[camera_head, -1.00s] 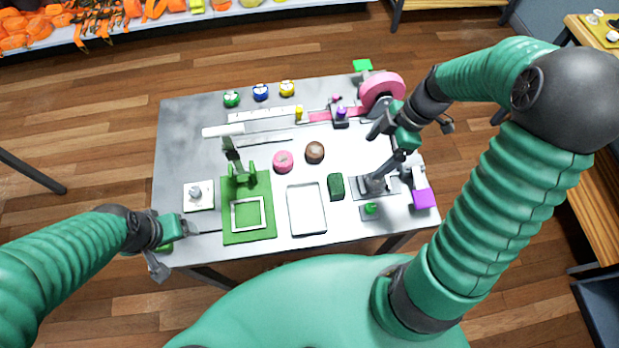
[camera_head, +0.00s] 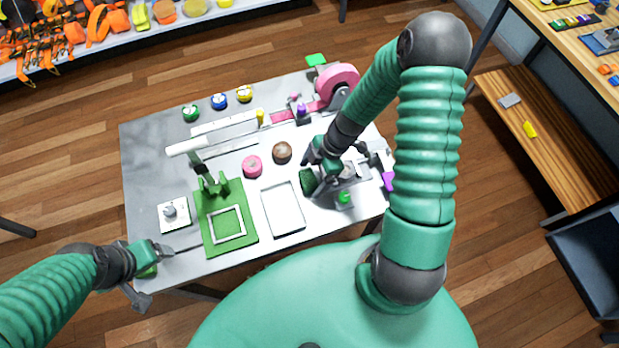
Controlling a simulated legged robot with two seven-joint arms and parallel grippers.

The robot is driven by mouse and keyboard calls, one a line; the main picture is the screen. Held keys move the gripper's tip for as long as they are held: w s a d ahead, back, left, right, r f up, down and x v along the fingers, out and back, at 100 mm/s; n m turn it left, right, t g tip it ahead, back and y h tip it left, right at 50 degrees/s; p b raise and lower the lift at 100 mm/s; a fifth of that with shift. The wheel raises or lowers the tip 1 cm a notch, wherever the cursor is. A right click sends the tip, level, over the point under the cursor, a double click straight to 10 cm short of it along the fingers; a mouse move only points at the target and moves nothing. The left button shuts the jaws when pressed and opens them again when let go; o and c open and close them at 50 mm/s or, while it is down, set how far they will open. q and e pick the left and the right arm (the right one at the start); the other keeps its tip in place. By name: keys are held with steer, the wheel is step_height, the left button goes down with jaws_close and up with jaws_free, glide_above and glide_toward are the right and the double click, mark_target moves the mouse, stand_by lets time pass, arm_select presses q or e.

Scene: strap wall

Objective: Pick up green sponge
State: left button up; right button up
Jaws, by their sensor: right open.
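The green sponge (camera_head: 307,181) is a small dark green block on the grey table, right of the white tray. My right gripper (camera_head: 316,178) is open and low over the table, right at the sponge's right side. The gripper partly covers the sponge, and I cannot tell whether they touch. My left gripper (camera_head: 150,271) is at the table's front left corner, far from the sponge. Its fingers are too unclear to tell whether they are open.
The white tray (camera_head: 266,213) lies left of the sponge, with a green board (camera_head: 207,232) beyond. A pink roll (camera_head: 252,166) and a brown round piece (camera_head: 282,152) sit behind. A green-knobbed item (camera_head: 344,197) and grey fixture stand close to my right gripper.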

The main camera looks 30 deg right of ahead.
steer(key=shift+a+f, duration=0.25)
steer(key=shift+f, duration=0.05)
steer(key=shift+w+a, duration=0.1)
steer(key=shift+a, duration=0.05)
steer(key=c, duration=0.4)
steer(key=shift+d, duration=0.2)
steer(key=c, duration=1)
arm_select(q)
steer(key=shift+a, duration=0.2)
arm_select(e)
steer(key=shift+r, duration=0.1)
